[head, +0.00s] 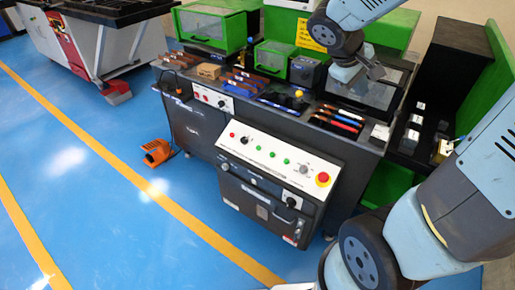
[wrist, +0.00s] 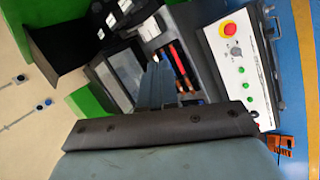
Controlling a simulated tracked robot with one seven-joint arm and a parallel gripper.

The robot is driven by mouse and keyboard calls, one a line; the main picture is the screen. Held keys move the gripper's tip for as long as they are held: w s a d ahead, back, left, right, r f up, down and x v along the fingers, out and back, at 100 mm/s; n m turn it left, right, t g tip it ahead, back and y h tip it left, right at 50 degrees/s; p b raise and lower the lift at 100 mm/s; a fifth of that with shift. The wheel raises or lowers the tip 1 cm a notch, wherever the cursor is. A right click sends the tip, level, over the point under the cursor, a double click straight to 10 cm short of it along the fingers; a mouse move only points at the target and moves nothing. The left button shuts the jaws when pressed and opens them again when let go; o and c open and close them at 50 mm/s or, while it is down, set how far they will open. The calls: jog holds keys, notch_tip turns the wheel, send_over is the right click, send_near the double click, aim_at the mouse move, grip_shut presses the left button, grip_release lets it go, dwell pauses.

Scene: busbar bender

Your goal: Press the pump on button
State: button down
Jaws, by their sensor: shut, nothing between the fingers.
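The white control panel (head: 270,168) slopes on the front of a black cabinet. It carries a red button (head: 232,135), a dark knob (head: 244,140), several green buttons (head: 272,155), a grey knob (head: 303,169) and a red emergency stop (head: 322,179) on yellow. The labels are too small to read, so I cannot tell which button is pump on. My gripper (head: 377,72) is shut and empty, above the bench behind and right of the panel, touching no button. In the wrist view, my shut fingers (wrist: 154,85) point over the bench, and the green buttons (wrist: 241,70) are to their right.
Red and blue handled tools (head: 338,120) lie on the bench behind the panel. Green-framed clear guards (head: 275,58) and a black open box (head: 455,75) stand behind and to the right. An orange foot pedal (head: 156,152) is on the blue floor. Space above the panel is clear.

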jog(key=w+a+f+n+t+h, duration=0.25)
jog(key=w+f+n, duration=0.3)
jog(key=w, duration=0.45)
jog(key=n+t+y, duration=0.3)
jog(key=n+t, duration=0.4)
jog(key=n, duration=0.5)
send_over(259, 148)
jog(key=s+d, duration=0.4)
notch_tip(259, 148, down, 17)
jog(key=s+a+f+n+t+y, duration=0.1)
jog(key=a+f+n+y, duration=0.2)
jog(key=a+f+n, duration=0.2)
notch_tip(259, 148, down, 4)
jog(key=a, duration=0.3)
jog(key=shift+y, duration=0.35)
jog(key=shift+d+f+t, duration=0.1)
jog(key=shift+f+t, duration=0.1)
jog(key=shift+t, duration=0.05)
jog(key=shift+w+d+f, duration=0.4)
jog(key=shift+w+f, duration=0.1)
jog(key=shift+f, duration=0.75)
jog(key=shift+w+d+f, duration=0.4)
jog(key=shift+w+f, duration=0.15)
jog(key=shift+f, duration=0.75)
jog(key=shift+w+d+f, duration=0.4)
jog(key=shift+w+f, duration=0.1)
jog(key=shift+f, duration=0.75)
